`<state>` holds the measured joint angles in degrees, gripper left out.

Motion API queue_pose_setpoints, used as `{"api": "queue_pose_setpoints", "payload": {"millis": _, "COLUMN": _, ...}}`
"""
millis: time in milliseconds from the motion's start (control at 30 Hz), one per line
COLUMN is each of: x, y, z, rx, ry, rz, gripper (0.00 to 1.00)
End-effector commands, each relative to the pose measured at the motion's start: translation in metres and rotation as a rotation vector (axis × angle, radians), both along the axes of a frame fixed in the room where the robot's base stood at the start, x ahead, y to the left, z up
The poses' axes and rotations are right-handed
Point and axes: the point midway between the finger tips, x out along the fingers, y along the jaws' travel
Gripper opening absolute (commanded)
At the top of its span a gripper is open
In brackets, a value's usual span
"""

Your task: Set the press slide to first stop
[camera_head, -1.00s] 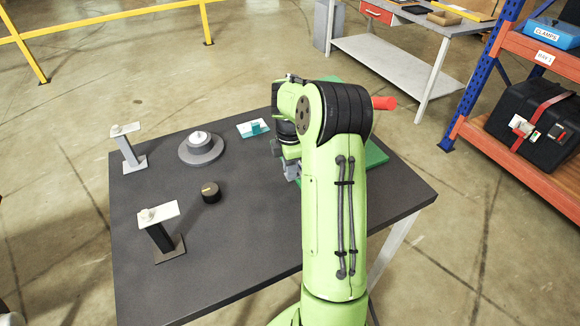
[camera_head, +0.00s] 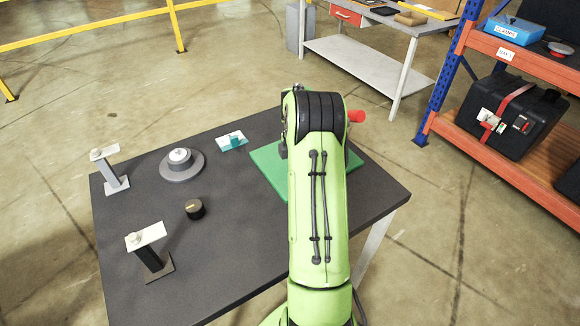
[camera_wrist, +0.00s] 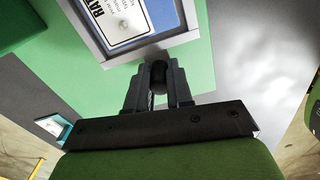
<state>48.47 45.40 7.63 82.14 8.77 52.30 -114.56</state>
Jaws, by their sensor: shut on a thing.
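My gripper (camera_wrist: 157,88) shows in the wrist view with its two fingers closed on a small dark rounded knob (camera_wrist: 158,71). The knob sits at the edge of a grey-framed panel (camera_wrist: 190,38) with a blue face and a white printed label. Whether this knob is the press slide's handle I cannot tell. A green plate (camera_head: 268,172) lies on the table behind my arm in the head view. A red grip (camera_head: 357,116) sticks out right of my arm; what it joins is hidden. My arm hides the gripper and most of the press area there.
On the dark table (camera_head: 240,250) stand two posts with white tops (camera_head: 146,238) (camera_head: 104,153), a round grey dial (camera_head: 181,164), a black knob (camera_head: 194,209) and a teal-and-white block (camera_head: 232,141). An orange shelf (camera_head: 510,150) and a grey bench (camera_head: 360,60) stand beyond.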

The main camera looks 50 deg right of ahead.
Motion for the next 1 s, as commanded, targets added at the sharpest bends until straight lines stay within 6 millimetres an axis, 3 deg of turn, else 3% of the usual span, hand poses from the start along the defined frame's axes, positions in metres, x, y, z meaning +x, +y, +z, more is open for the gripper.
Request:
{"api": "queue_pose_setpoints", "payload": {"millis": 100, "x": 0.001, "y": 0.0, "z": 0.001, "rx": -0.003, "ry": -0.003, "rz": 0.001, "gripper": 0.0}}
{"api": "queue_pose_setpoints", "payload": {"millis": 133, "x": 0.001, "y": 0.0, "z": 0.001, "rx": -0.003, "ry": -0.003, "rz": 0.001, "gripper": 0.25}}
{"api": "queue_pose_setpoints", "payload": {"millis": 267, "x": 0.001, "y": 0.0, "z": 0.001, "rx": -0.002, "ry": -0.002, "rz": 0.0, "gripper": 0.45}}
{"api": "queue_pose_setpoints", "payload": {"millis": 533, "x": 0.001, "y": 0.001, "z": 0.0, "rx": -0.002, "ry": -0.001, "rz": 0.0, "gripper": 0.46}}
{"api": "queue_pose_setpoints", "payload": {"millis": 667, "x": 0.005, "y": 0.011, "z": -0.001, "rx": -0.001, "ry": -0.004, "rz": 0.002, "gripper": 0.46}}
{"api": "queue_pose_setpoints", "payload": {"millis": 1000, "x": 0.025, "y": 0.084, "z": -0.006, "rx": -0.001, "ry": -0.003, "rz": 0.005, "gripper": 0.46}}
